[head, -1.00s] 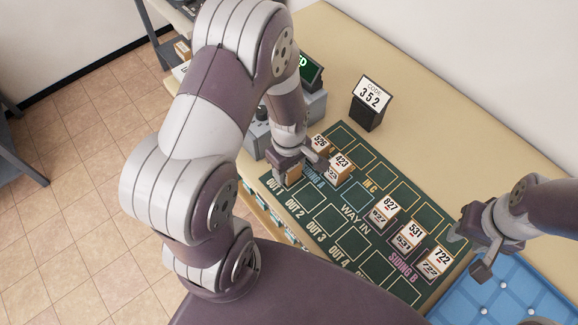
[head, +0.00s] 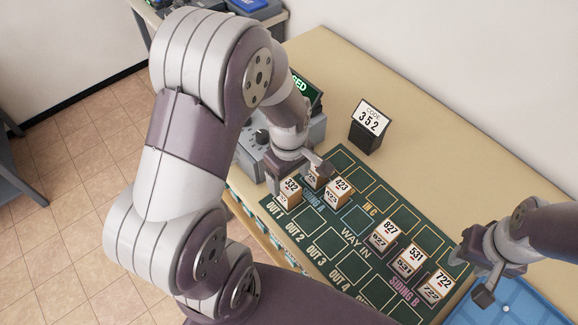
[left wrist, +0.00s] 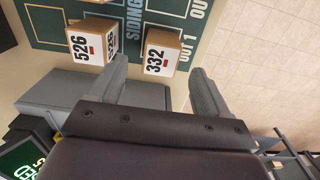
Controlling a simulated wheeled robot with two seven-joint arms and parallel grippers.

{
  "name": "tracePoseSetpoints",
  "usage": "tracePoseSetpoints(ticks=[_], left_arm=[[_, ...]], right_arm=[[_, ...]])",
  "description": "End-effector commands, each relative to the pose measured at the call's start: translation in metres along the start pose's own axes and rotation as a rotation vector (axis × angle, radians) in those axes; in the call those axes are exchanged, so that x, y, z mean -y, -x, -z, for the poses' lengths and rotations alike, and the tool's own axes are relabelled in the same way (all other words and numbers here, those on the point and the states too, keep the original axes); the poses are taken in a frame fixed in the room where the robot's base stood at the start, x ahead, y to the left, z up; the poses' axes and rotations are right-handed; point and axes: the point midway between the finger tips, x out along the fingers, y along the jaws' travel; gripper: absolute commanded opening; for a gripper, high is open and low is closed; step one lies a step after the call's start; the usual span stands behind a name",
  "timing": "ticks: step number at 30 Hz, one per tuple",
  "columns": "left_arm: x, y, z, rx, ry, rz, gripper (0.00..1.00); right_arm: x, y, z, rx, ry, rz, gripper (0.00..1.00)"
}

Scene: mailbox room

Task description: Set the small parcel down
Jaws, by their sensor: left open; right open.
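The small parcel 332 (head: 289,193) stands upright on the mat at OUT 1. It also shows in the left wrist view (left wrist: 160,52), just beyond the fingertips. My left gripper (head: 298,172) is open, empty and behind the parcel, clear of it. In the left wrist view its two fingers (left wrist: 156,82) are spread wide with nothing between them. Parcel 526 (left wrist: 92,44) stands beside 332 and is mostly hidden by my left gripper in the head view. My right gripper (head: 468,275) is open and empty near the mat's right edge.
Parcel 423 (head: 338,190) stands in Siding A. Parcels 827 (head: 385,233), 531 (head: 410,259) and 722 (head: 435,286) stand in Siding B. A code sign 352 (head: 369,126), a grey control box (head: 250,150) and a blue tray (head: 515,300) surround the mat.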

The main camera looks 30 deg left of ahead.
Motion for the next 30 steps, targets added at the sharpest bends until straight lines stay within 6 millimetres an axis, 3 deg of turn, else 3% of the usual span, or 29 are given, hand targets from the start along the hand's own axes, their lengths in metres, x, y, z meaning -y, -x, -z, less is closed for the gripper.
tracePoseSetpoints(ticks=[3,8,11,15,19,30], left_arm=[[-0.001,0.027,0.0,-0.001,0.0,-0.003,0.78],[0.0,0.046,-0.001,-0.001,-0.028,-0.002,0.78],[0.006,0.053,-0.01,-0.013,-0.285,-0.022,0.78],[0.02,0.058,-0.029,-0.058,-0.832,-0.057,0.78],[0.029,0.058,-0.038,-0.093,-1.142,-0.07,0.78],[0.03,0.058,-0.039,-0.101,-1.201,-0.071,0.78]], right_arm=[[0.0,0.001,0.0,0.0,0.0,0.0,0.43],[0.0,0.001,0.0,0.0,0.0,0.0,0.43],[0.0,0.001,0.0,0.0,0.0,0.0,0.43],[0.0,0.001,0.0,0.0,0.0,0.0,0.43],[0.0,0.001,0.0,0.0,0.0,0.0,0.43],[0.0,0.001,0.0,0.0,0.0,0.0,0.43]])
